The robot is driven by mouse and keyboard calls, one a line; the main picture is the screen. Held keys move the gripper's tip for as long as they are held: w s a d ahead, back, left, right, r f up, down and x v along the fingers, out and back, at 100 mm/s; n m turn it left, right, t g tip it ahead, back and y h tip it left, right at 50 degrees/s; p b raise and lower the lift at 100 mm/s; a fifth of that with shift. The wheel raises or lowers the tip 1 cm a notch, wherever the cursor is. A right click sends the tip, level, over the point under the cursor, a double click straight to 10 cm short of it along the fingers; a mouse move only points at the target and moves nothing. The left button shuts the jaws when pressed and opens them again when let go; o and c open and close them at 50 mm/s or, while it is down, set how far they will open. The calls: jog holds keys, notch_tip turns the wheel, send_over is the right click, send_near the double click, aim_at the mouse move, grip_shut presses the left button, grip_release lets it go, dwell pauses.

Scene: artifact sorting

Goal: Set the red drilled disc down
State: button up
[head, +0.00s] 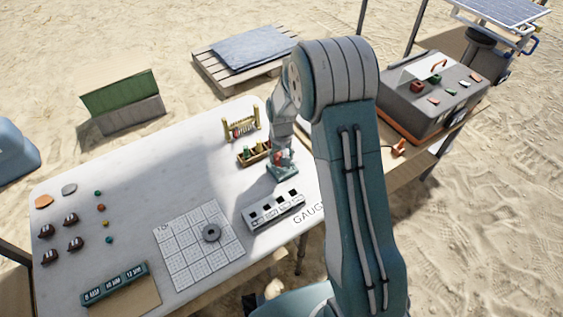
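My gripper (282,168) is over the right part of the white table (150,170), beside a small wooden tray and behind a pale block with square holes (273,210). A small reddish patch (277,157) shows at my gripper. It may be the red drilled disc, but it is too small to tell. The fingers are too small and partly hidden to show whether they are open or shut. An orange-brown disc (44,202) and a grey disc (69,189) lie at the table's far left. I cannot make out a drilled hole in either.
A gridded white plate (180,270) bears a dark grey ring (211,233). The wooden tray (247,159) holds green pieces; a yellow rack (241,126) stands behind it. Several brown pieces (72,219) and small beads are left. A green labelled block (114,284) is in front. The table's middle is clear.

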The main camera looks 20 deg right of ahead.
aim_at(282, 169)
notch_tip(282, 169, down, 3)
jog(key=shift+w+r, duration=0.1)
jog(key=shift+r, duration=0.1)
jog(key=shift+d+f, duration=0.15)
jog(key=shift+f, duration=0.25)
jog(key=shift+c, duration=0.5)
jog(key=shift+d, duration=0.15)
jog(key=o, duration=1.2)
jog(key=shift+a, duration=0.2)
